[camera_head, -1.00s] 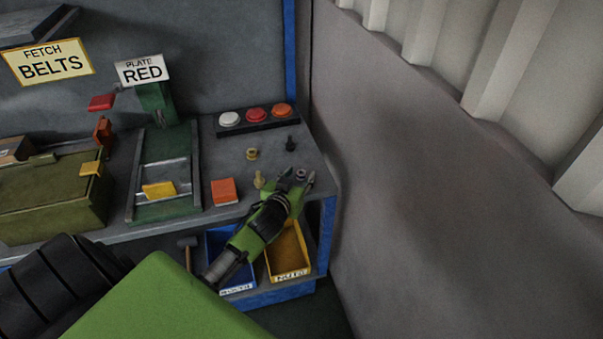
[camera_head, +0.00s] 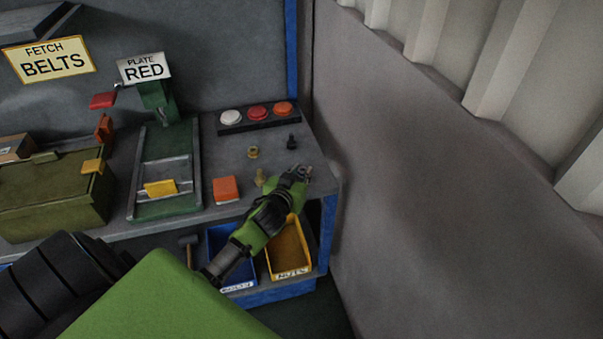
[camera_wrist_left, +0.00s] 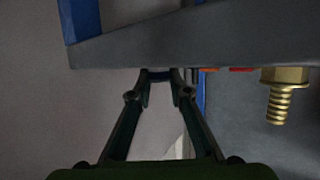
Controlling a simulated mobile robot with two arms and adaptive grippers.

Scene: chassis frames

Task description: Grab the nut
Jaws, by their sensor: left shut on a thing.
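My left gripper (camera_head: 304,172) is at the right front of the grey bench top, with its fingers closed together. It is shut on a small dark nut, mostly hidden by the fingers in the head view. In the left wrist view the fingertips (camera_wrist_left: 159,76) pinch a dark piece at the bench edge. A brass nut (camera_head: 252,153) lies on the bench to the left and behind the gripper. A brass bolt (camera_head: 259,178) stands left of the gripper and also shows in the left wrist view (camera_wrist_left: 281,92). My right gripper is not in view.
A black bolt (camera_head: 291,142) stands just behind the gripper. White, red and orange buttons (camera_head: 257,113) are farther back. A blue bin (camera_head: 215,240) and a yellow bin marked NUTS (camera_head: 290,245) sit below the bench edge.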

